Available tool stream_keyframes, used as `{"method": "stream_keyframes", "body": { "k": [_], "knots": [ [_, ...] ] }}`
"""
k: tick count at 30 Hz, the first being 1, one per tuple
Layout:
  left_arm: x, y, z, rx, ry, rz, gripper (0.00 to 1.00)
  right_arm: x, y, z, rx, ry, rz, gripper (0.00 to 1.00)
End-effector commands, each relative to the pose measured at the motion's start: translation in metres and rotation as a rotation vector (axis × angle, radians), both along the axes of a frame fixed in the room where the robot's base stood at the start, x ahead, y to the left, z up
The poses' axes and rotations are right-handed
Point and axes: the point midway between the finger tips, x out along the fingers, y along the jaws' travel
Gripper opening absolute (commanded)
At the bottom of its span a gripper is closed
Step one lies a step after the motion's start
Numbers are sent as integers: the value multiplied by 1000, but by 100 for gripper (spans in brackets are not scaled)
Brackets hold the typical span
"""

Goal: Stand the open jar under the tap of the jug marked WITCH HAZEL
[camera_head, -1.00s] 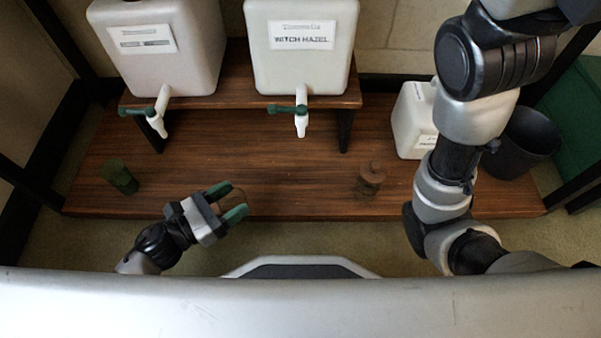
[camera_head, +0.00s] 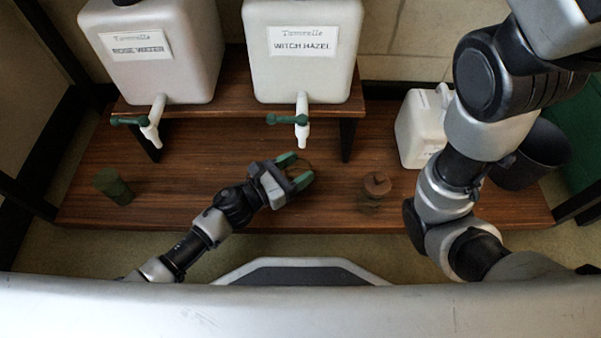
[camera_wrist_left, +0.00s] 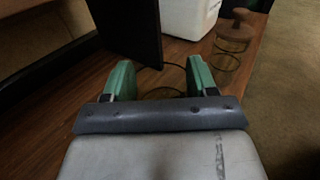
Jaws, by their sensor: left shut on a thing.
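The jug marked WITCH HAZEL (camera_head: 302,85) stands on the raised shelf in the head view. Its white tap (camera_head: 302,132) with a green handle hangs over the shelf's front edge. My left gripper (camera_head: 297,169) is in front of and below this tap. It is shut on the open jar (camera_head: 307,163), a clear glass whose thin rim shows faintly at the fingers. In the left wrist view the jar's rim (camera_wrist_left: 160,66) shows between the green fingertips (camera_wrist_left: 161,78). The jar's lower part is hard to see. My right arm shows in the head view, but its gripper does not.
The jug marked ROSE WATER (camera_head: 165,75) stands to the left. A glass jar with a brown stopper (camera_head: 376,184) is right of my left gripper. A green cylinder (camera_head: 113,186) stands at left. A white canister (camera_head: 418,130) and dark bucket (camera_head: 530,155) are at right.

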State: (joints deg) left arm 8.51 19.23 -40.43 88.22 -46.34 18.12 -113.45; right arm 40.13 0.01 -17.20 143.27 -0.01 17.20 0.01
Motion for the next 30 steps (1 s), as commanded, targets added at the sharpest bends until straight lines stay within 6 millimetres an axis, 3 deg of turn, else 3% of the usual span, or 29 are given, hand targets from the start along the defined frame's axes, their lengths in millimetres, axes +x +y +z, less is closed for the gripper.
{"method": "stream_keyframes", "body": {
  "k": [5,13,25,26,30],
  "knots": [
    [7,-10,-2,-1,-1,0,20,0,0,-3,0,0,0,43],
    [7,-10,-36,-1,-1,-1,20,0,0,-33,-1,-1,0,43],
    [6,-10,-39,-2,-1,-1,20,0,0,-35,-1,0,0,43],
    [6,-9,-39,-1,1,0,59,0,0,-35,0,1,0,43],
    [6,-9,-38,-1,1,0,81,0,0,-34,0,1,0,43]
  ]
}}
